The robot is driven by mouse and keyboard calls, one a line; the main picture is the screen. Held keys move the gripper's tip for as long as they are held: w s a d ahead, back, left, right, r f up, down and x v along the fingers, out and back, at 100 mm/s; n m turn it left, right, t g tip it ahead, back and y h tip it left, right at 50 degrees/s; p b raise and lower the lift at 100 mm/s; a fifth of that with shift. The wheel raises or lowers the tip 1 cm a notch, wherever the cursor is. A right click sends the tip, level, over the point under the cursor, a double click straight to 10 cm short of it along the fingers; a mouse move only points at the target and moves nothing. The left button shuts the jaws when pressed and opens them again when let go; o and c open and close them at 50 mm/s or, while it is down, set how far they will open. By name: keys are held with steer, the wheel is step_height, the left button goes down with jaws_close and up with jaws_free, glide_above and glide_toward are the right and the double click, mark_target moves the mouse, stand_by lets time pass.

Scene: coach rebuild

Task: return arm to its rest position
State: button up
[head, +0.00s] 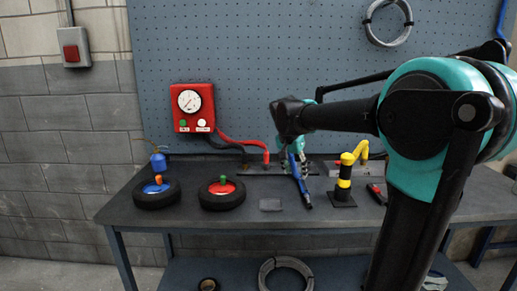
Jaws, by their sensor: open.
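My arm reaches in from the right edge and stretches left across the pegboard. Its far end bends down over the back of the workbench. My gripper (295,157) is small and partly hidden there, open, just above and behind a blue rod-like tool (302,187). I cannot tell whether the gripper touches the tool.
A red gauge box (194,110) hangs behind. A black-and-yellow post (343,184) stands right of the blue tool. The bench's front left is clear.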

steer(key=s+d+f+n+y, duration=0.1)
steer(key=s+d+f+n, duration=0.2)
steer(key=s+f, duration=0.8)
steer(key=s+d+f+n+y, duration=0.1)
steer(key=s+d+f+n, duration=0.2)
steer(key=s+f, duration=0.9)
steer(key=shift+s+f+n+t+y, duration=0.25)
steer(key=shift+s+n, duration=0.35)
steer(key=shift+s, duration=0.4)
